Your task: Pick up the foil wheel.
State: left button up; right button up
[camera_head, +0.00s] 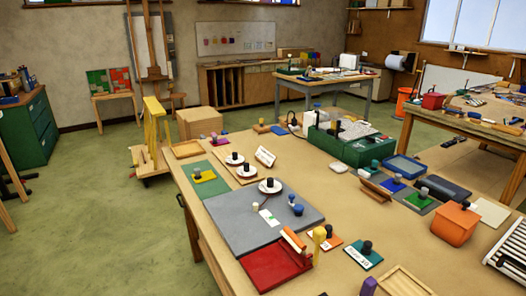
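I cannot tell for sure which thing is the foil wheel. Three white discs with black knobs stand in a slanting row on the workbench: a far one (235,159), a middle one (246,172) and a near one (270,186). The near disc is at the back part of a grey mat (235,222). Small blue knobs (298,209) and a pale card (269,218) are on this mat. Neither of my grippers shows in the head view.
The workbench (340,205) is crowded. A red tray (270,268) with an orange bar is at its near edge. A green case (350,145), an orange box (455,223) and a blue tray (404,167) stand further right. Green floor (100,220) is open at left.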

aim_at(266, 187)
jog(key=j+z, duration=0.2)
jog(key=j, duration=1.05)
jog(key=i+j+z, duration=0.15)
jog(key=i+j, duration=0.25)
jog(key=i, duration=0.25)
jog(key=i+j+z, duration=0.15)
jog(key=i+j, duration=0.35)
jog(key=i, duration=0.15)
